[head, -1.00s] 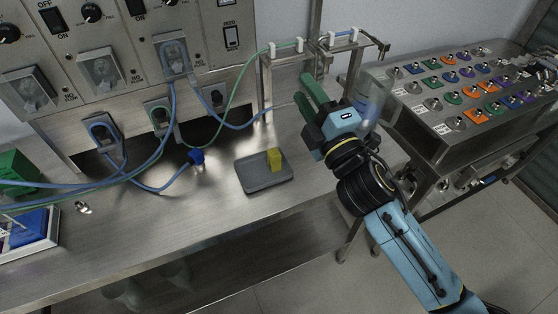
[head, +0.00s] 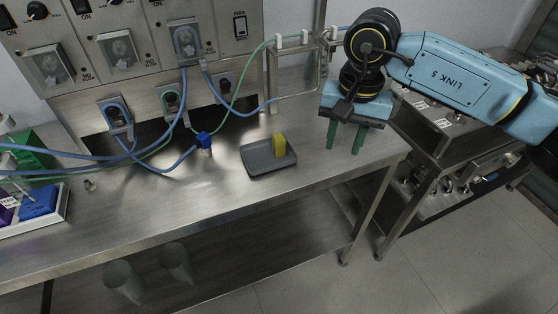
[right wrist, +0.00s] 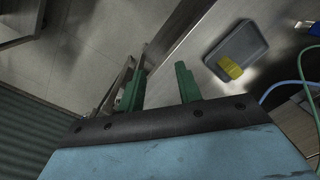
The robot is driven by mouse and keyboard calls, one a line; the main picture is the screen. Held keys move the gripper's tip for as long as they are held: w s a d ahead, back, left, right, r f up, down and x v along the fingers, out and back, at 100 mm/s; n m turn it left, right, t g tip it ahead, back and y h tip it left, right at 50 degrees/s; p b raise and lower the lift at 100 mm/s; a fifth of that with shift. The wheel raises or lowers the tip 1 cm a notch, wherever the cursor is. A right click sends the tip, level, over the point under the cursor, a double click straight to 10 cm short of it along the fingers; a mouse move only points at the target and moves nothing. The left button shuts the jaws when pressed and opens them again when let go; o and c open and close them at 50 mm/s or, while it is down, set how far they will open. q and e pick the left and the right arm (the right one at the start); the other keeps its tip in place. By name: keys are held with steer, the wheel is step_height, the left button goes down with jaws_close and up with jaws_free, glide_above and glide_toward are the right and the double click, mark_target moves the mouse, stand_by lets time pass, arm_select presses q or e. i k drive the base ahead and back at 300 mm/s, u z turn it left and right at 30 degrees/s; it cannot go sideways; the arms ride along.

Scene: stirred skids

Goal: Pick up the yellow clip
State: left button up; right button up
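The yellow clip (head: 279,146) stands in a shallow grey tray (head: 257,162) on the steel bench. In the right wrist view the clip (right wrist: 230,67) lies on the tray (right wrist: 246,36), beyond the fingers and to their right. My right gripper (head: 345,146) points down over the bench, to the right of the tray and apart from it. Its green fingers (right wrist: 158,86) are spread, with nothing between them. My left gripper is not in view.
A blue plug (head: 204,140) with its cable lies left of the tray. A box with blue and purple pieces (head: 62,209) is at far left. The bench front edge is clear.

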mark_target(278, 141)
steer(key=k, duration=0.25)
steer(key=z, duration=1.3)
steer(key=i, duration=0.95)
steer(key=u, duration=2.55)
